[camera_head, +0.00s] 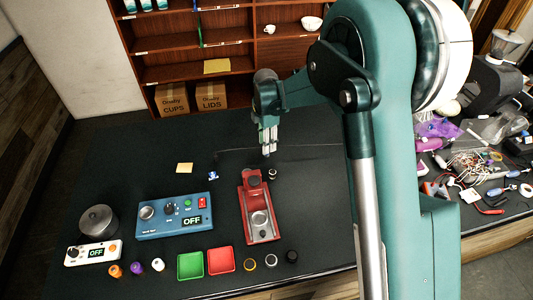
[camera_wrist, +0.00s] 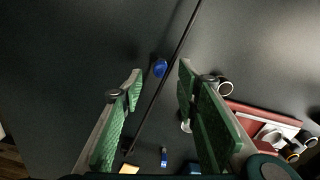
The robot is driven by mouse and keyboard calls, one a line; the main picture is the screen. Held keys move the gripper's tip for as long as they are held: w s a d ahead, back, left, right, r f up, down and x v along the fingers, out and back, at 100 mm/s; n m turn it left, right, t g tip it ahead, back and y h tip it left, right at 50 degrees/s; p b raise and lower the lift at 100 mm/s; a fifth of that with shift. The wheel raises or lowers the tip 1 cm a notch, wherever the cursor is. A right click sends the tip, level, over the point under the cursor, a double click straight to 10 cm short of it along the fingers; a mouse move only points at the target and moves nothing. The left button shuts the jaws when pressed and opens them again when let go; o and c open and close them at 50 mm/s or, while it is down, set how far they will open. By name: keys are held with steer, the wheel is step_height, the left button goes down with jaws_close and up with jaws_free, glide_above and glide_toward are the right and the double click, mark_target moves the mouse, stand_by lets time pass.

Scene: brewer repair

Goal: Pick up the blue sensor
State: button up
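In the wrist view a small rounded blue piece (camera_wrist: 160,67) lies on the dark table just beyond my open fingertips, near a thin dark cable. It looks like the blue sensor. My gripper (camera_wrist: 160,78) has its two green-padded fingers apart with nothing between them. In the head view my gripper (camera_head: 267,147) hangs above the table, pointing down, behind the red machine. A second small blue item (camera_wrist: 164,155) shows lower in the wrist view; the head view has a small blue-and-white item (camera_head: 213,175) left of my gripper. I cannot tell which is the sensor for certain.
A red machine (camera_head: 260,218) and a blue control box (camera_head: 175,217) stand nearer the front. Green (camera_head: 190,265) and red (camera_head: 221,260) trays lie at the front. A cluttered bench (camera_head: 480,165) is at right. Table around my gripper is mostly clear.

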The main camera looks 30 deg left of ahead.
steer(key=shift+w+d+f+p, duration=0.1)
steer(key=shift+f+p, duration=0.25)
steer(key=shift+f, duration=2.15)
steer(key=c, duration=1)
